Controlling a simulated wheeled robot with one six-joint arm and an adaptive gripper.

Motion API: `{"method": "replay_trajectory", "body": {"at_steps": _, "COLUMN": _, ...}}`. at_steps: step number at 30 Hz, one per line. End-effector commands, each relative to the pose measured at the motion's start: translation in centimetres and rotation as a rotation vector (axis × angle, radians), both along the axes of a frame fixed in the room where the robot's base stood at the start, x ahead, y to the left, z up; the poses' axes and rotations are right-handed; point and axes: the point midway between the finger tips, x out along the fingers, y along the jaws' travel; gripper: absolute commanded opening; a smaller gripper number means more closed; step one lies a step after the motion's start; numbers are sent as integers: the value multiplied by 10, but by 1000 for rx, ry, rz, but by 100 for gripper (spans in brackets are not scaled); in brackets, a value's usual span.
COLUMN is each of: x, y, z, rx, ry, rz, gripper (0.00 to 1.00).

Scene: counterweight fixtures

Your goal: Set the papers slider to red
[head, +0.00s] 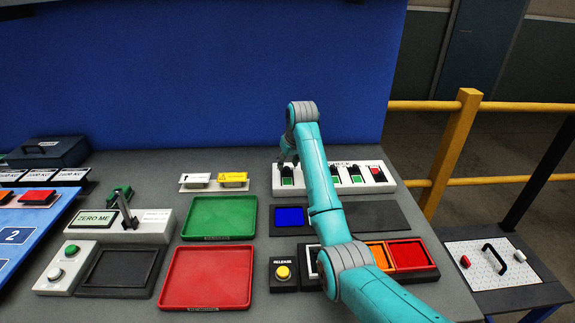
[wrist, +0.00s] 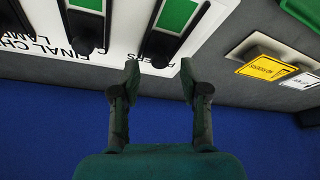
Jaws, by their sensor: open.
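The white slider panel (head: 330,179) stands at the back of the table, with several dark slots in a row. The papers slider (head: 287,175) is the leftmost one and shows green. In the wrist view its green face (wrist: 177,14) sits in a black slot, with a dark end (wrist: 160,58) beside the partly hidden "PAPERS" lettering. My gripper (wrist: 160,74) is open and empty, its two fingertips on either side of that dark end. Whether they touch it I cannot tell. In the head view my gripper (head: 287,160) is partly hidden behind my arm at the panel's left end.
White and yellow tags (head: 233,177) lie left of the panel. A green tray (head: 219,216) and a red tray (head: 207,276) are nearer. A blue wall (head: 200,70) rises close behind the panel.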

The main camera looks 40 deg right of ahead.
Motion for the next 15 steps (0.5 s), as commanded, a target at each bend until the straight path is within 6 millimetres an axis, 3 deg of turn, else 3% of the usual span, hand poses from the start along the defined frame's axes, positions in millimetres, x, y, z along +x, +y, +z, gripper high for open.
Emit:
{"method": "replay_trajectory", "body": {"at_steps": 5, "x": 4, "y": -1, "z": -11, "rx": 0, "ry": 0, "rz": 0, "gripper": 45}}
{"method": "replay_trajectory", "body": {"at_steps": 14, "x": 5, "y": -1, "z": -12, "rx": 0, "ry": -1, "rz": 0, "gripper": 45}}
{"method": "replay_trajectory", "body": {"at_steps": 15, "x": 5, "y": -1, "z": -12, "rx": 0, "ry": -1, "rz": 0, "gripper": 35}}
